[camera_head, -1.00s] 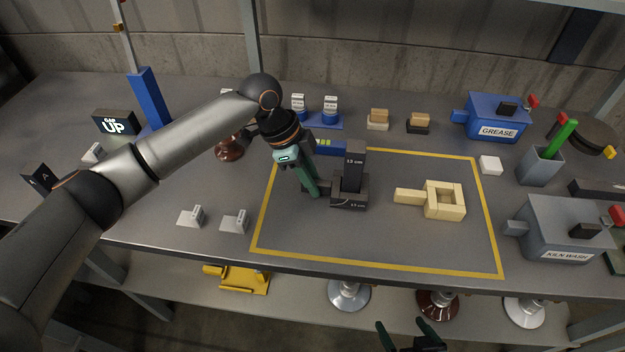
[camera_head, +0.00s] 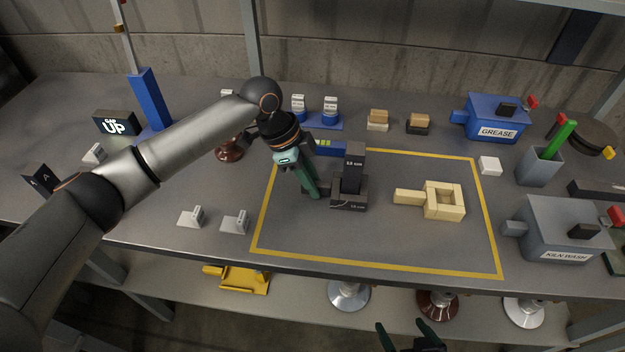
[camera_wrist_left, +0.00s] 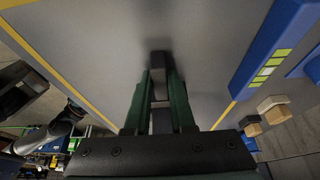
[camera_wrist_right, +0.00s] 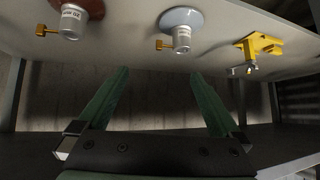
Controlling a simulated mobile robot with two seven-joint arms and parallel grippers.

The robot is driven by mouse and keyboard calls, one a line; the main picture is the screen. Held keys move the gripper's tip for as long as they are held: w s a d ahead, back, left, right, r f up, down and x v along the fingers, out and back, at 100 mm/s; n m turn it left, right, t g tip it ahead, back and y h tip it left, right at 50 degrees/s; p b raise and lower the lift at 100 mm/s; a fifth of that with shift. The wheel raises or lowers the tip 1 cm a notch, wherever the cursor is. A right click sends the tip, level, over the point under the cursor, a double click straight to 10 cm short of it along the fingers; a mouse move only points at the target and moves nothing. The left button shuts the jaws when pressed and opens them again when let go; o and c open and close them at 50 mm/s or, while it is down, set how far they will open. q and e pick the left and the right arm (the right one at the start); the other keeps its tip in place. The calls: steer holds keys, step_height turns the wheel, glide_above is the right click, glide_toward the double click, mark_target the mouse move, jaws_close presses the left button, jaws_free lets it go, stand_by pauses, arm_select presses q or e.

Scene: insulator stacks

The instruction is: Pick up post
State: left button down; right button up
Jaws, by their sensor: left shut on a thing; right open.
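A dark grey post (camera_head: 352,165) with a small white label stands upright on a dark block base (camera_head: 348,200) inside the yellow outline. My left gripper (camera_head: 314,194) is low beside the base's left side, shut on a dark piece there. In the left wrist view the dark piece (camera_wrist_left: 160,58) shows between the green fingers, and its far end sticks out past them. I cannot tell whether it is joined to the base. My right gripper (camera_head: 400,322) is open and empty in front of the bench; the right wrist view shows its fingers (camera_wrist_right: 160,75) wide apart.
A pale wooden block shape (camera_head: 457,200) lies right of the post inside the yellow outline. A blue level-like block (camera_head: 330,147) lies behind. Grease (camera_head: 490,117) and kiln wash (camera_head: 560,228) boxes stand right. The outline's front area is clear.

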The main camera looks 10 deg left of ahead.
steer(key=shift+w+r, duration=0.1)
steer(key=shift+w, duration=0.15)
